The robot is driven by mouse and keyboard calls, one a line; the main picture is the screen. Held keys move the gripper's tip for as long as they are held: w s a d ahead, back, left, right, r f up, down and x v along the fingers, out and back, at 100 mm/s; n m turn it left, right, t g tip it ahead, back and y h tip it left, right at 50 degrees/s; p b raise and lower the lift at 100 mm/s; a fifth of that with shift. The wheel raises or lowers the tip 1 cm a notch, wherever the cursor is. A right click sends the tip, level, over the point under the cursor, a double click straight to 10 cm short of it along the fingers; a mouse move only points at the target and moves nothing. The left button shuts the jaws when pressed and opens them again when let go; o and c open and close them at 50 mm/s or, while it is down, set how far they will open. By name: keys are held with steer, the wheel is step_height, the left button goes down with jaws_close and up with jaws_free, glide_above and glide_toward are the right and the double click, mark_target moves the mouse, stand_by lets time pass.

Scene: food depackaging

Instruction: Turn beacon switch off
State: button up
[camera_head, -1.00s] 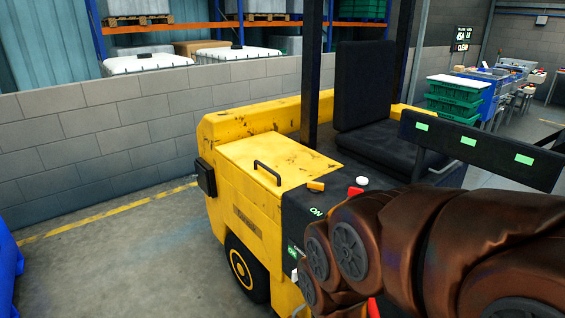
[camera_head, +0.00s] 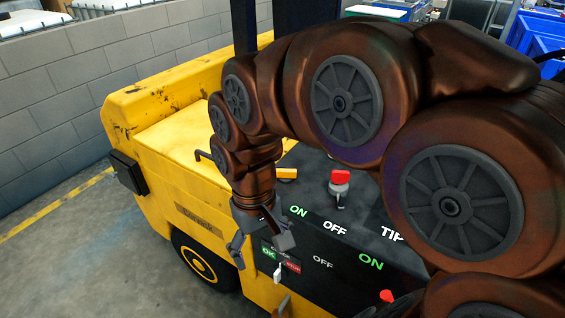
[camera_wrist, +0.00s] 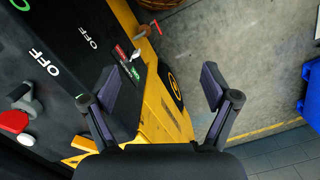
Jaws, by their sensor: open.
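A black control panel (camera_head: 316,258) on the yellow forklift carries ON and OFF labels and several switches. A red-topped switch with a grey base (camera_head: 339,186) stands on its top. A small pale toggle (camera_head: 280,272) sticks out of the front face below a green and red OK label. I cannot tell which one is the beacon switch. My gripper (camera_head: 261,246) points down at the panel's left front edge, open and empty, near the pale toggle but apparently apart from it. In the wrist view the red-topped switch (camera_wrist: 14,121) lies left of my open fingers (camera_wrist: 160,84).
An orange-yellow knob (camera_head: 287,174) sits behind my gripper, and another red part (camera_head: 387,296) shows at lower right. The yellow body (camera_head: 165,150) lies left. A block wall (camera_head: 60,100) stands behind. The floor (camera_head: 95,255) at left is clear.

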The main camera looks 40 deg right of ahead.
steer(key=w+d+r+m, duration=0.3)
steer(key=w+d, duration=0.5)
steer(key=w, duration=0.4)
steer(key=m+t+p, duration=0.1)
steer(key=m+p, duration=0.1)
steer(key=m, duration=0.2)
glide_above(286, 170)
steer(key=shift+w, duration=0.1)
steer(key=shift+f+p, duration=1.15)
steer(key=shift+f, duration=2.65)
steer(key=shift+c, duration=0.3)
steer(key=c, duration=1.1)
